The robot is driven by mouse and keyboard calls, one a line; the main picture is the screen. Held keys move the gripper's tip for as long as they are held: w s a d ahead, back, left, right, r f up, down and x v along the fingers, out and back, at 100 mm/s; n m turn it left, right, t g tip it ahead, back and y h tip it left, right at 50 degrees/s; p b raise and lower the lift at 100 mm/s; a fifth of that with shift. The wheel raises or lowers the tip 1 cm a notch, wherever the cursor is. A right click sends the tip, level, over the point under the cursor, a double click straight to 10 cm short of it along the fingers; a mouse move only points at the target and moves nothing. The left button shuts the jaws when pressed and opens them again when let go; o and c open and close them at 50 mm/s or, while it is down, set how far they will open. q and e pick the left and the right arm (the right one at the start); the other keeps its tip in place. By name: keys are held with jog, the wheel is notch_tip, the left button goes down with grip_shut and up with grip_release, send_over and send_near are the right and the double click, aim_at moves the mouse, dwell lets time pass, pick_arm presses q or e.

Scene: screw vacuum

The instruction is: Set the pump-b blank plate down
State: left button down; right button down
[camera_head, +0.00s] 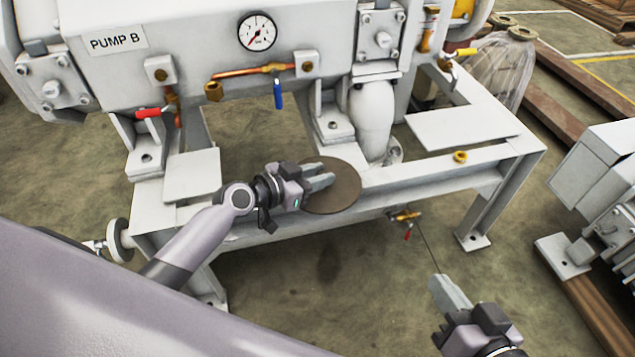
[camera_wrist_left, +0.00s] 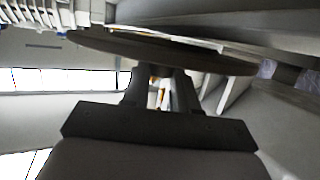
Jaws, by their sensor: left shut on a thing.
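The pump-b blank plate (camera_head: 345,190) is a flat, round, dark grey-brown disc. In the head view my left gripper (camera_head: 321,180) is shut on its left side, and the disc lies over the front beam of the PUMP B frame. I cannot tell whether it touches the beam. In the left wrist view the plate (camera_wrist_left: 165,51) shows nearly edge-on at the tips of the left gripper fingers (camera_wrist_left: 160,85). My right gripper (camera_head: 449,293) is low at the lower right, over the floor and apart from the plate. Its finger gap is unclear.
The pump frame (camera_head: 430,180) has flat pads at left (camera_head: 192,175) and right (camera_head: 462,127). A white pipe elbow (camera_head: 371,120) stands behind the plate. Red (camera_head: 148,113) and blue (camera_head: 278,94) valve handles stick out nearby.

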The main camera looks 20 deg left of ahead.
pick_arm(q)
jog(key=shift+f, duration=0.3)
jog(key=shift+r, duration=0.1)
jog(key=c, duration=0.9)
grip_release()
jog(key=shift+f, duration=0.2)
jog(key=shift+r, duration=0.1)
